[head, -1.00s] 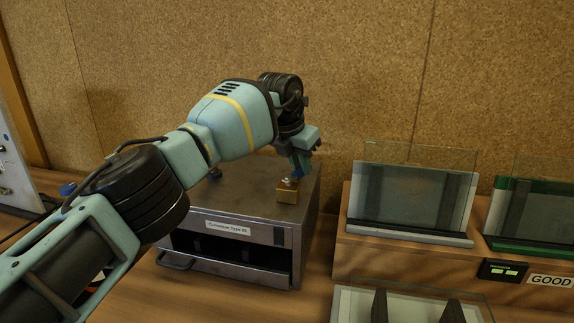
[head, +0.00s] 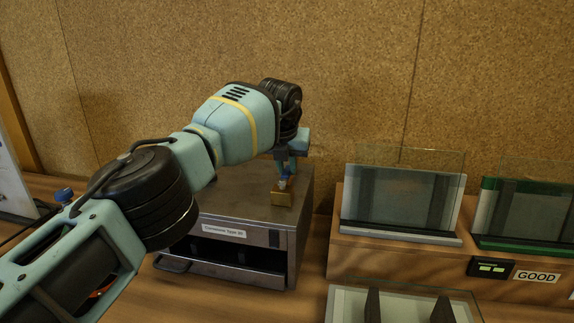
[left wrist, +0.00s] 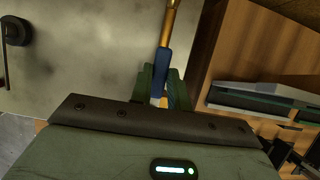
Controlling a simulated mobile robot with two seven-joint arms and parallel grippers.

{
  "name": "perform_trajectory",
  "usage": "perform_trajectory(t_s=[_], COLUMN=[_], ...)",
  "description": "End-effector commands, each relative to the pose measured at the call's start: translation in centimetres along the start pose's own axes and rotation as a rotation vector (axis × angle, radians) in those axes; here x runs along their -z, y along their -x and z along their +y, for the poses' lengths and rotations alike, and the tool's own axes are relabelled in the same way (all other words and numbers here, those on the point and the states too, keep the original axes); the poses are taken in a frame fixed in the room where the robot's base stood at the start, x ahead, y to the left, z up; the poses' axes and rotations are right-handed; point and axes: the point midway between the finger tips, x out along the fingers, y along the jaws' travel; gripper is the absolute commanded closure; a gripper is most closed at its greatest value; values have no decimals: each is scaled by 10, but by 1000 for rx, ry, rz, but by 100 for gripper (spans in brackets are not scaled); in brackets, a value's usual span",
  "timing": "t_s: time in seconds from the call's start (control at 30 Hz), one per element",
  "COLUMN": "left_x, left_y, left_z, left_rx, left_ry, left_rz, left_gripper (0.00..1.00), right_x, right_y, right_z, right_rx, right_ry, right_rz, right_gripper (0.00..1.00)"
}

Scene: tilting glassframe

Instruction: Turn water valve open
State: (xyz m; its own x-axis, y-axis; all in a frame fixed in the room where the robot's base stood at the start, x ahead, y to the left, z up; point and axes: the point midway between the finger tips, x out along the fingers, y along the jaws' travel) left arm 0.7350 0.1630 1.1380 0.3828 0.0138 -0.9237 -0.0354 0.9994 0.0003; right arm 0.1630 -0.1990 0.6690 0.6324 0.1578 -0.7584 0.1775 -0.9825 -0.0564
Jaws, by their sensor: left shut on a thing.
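The water valve has a brass body (head: 283,198) on top of a grey metal box (head: 235,190). Its blue handle (left wrist: 161,68) shows in the left wrist view, with a brass pipe or stem (left wrist: 170,22) running on beyond it. My left gripper (head: 288,172) reaches down to the valve from above. In the left wrist view my left gripper (left wrist: 160,88) has its green fingers closed on both sides of the blue handle. In the head view the handle is mostly hidden by the fingers. My right gripper is in neither view.
A wooden stand to the right holds a glass panel in a grey frame (head: 400,200) and one in a green frame (head: 525,215). A "GOOD" label (head: 536,276) is on its front. A tray with black supports (head: 373,305) lies in front. A cork wall (head: 340,60) stands behind.

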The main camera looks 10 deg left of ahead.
Motion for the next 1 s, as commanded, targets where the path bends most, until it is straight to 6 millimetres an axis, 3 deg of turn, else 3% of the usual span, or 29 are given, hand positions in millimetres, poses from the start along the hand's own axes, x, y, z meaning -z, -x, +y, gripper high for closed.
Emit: perform_trajectory(t_s=[0.23,0.27,0.43,0.77,1.0], left_x=[0,0,0,-1,-2], left_y=[0,0,0,5,44], left_z=[1,1,1,1,1], left_rx=[-1,-1,-1,0,0], left_ry=[4,4,3,1,1], left_rz=[0,0,0,-2,-8], left_gripper=[100,80,60,60,60], right_x=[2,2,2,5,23], right_y=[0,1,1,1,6], right_z=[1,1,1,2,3], right_rx=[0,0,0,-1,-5], right_ry=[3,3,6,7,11], right_rz=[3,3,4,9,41], right_gripper=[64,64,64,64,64])
